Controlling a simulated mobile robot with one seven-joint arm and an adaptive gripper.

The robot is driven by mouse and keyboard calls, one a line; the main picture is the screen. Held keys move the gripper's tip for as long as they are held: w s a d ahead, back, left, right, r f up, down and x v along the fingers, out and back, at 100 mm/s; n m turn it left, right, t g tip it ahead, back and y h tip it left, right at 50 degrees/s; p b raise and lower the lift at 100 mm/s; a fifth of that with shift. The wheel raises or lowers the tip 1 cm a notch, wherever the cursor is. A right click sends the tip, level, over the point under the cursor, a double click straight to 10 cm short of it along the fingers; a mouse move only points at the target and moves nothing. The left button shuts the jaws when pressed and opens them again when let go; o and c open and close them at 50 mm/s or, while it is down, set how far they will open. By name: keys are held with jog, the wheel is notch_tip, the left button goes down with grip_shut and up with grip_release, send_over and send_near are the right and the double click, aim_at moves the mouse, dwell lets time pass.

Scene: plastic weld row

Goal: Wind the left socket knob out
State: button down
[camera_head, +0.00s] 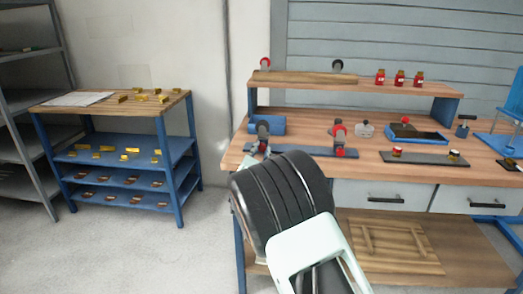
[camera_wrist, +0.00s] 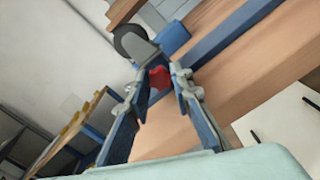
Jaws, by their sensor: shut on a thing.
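The left socket knob is a small red knob; it shows in the wrist view (camera_wrist: 159,77) between my fingertips, partly covered by them. My gripper (camera_wrist: 161,74) is shut on it. Just beyond it stand a grey body with a black wheel (camera_wrist: 131,42) and a blue block (camera_wrist: 173,38). In the head view this blue block (camera_head: 273,125) is at the left end of the bench, and my arm hides much of the gripper. A second, similar fitting with a red knob (camera_head: 340,152) stands to the right on the blue bar (camera_head: 312,152).
The wooden bench (camera_head: 480,172) carries a blue tray (camera_head: 428,138), a dark strip (camera_head: 425,159) with small parts, and a raised shelf (camera_head: 350,88) with red jars (camera_head: 399,78). A blue rack (camera_head: 183,150) stands at the left, with clear floor between.

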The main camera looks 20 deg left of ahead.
jog(key=n+p, duration=0.1)
jog(key=n, duration=0.2)
jog(key=shift+r+n+p, duration=0.1)
jog(key=shift+n+p, duration=0.2)
jog(key=shift+p, duration=0.1)
jog(key=n+p, duration=0.2)
jog(key=n, duration=0.1)
jog(key=shift+a+n, duration=0.1)
jog(key=shift+n, duration=0.2)
jog(key=shift+n+p, duration=1.8)
jog(key=shift+n, duration=0.7)
jog(key=shift+f, duration=0.2)
jog(key=c, duration=2)
grip_release()
jog(key=shift+s, duration=0.1)
jog(key=v, duration=1.2)
jog(key=shift+r, duration=0.1)
